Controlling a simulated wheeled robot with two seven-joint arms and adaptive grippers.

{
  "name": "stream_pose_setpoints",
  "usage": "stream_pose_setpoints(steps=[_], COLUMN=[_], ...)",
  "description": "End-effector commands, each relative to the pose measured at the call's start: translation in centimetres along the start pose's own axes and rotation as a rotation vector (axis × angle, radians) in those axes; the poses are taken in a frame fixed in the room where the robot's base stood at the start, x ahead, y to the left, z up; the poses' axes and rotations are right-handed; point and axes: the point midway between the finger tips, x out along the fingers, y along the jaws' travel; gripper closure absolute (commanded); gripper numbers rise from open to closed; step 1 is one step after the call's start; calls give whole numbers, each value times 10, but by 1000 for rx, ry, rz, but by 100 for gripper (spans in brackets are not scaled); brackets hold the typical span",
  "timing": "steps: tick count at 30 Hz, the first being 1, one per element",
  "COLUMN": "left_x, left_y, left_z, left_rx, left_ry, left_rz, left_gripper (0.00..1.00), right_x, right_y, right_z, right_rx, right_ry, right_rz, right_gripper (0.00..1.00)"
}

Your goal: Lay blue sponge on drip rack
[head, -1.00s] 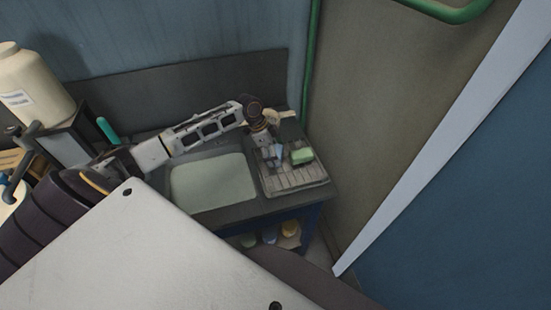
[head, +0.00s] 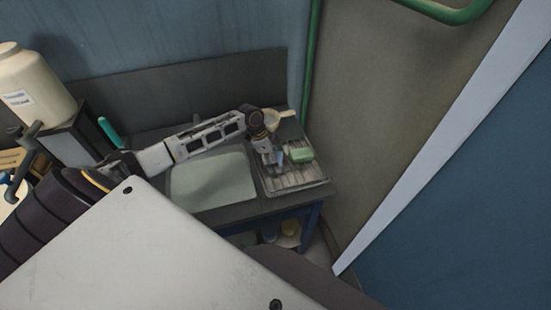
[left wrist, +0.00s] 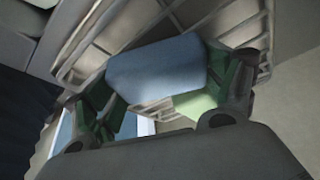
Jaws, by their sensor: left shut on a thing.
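The blue sponge (left wrist: 157,72) is between the two fingers of my left gripper (left wrist: 168,88) in the left wrist view. The gripper is shut on it. In the head view, my left gripper (head: 274,158) points down over the drip rack (head: 297,180), and only a small bit of the blue sponge (head: 281,158) shows. The ribbed rack (left wrist: 182,22) fills the background of the left wrist view. I cannot tell whether the sponge touches the rack. My right gripper is not in view.
A green sponge (head: 300,154) lies on the rack, close to the right of my left gripper. A pale basin or mat (head: 212,182) is left of the rack. A dark wall stands behind the counter. The rack's front part looks bare.

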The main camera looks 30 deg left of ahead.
Motion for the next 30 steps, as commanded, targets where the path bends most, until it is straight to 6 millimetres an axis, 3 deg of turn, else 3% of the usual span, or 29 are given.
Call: stream_pose_setpoints(steps=[7,8,11,30], left_x=[3,2,2,-8], left_y=[0,0,0,-1], left_z=[1,1,1,0], left_rx=[0,0,0,-1], left_ry=[0,0,0,0], left_rz=[0,0,0,-1], left_gripper=[32,12,0,0], right_x=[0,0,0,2], right_y=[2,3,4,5], right_z=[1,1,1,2], right_rx=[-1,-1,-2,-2], right_ry=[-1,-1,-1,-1], right_rz=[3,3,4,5], right_gripper=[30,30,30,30])
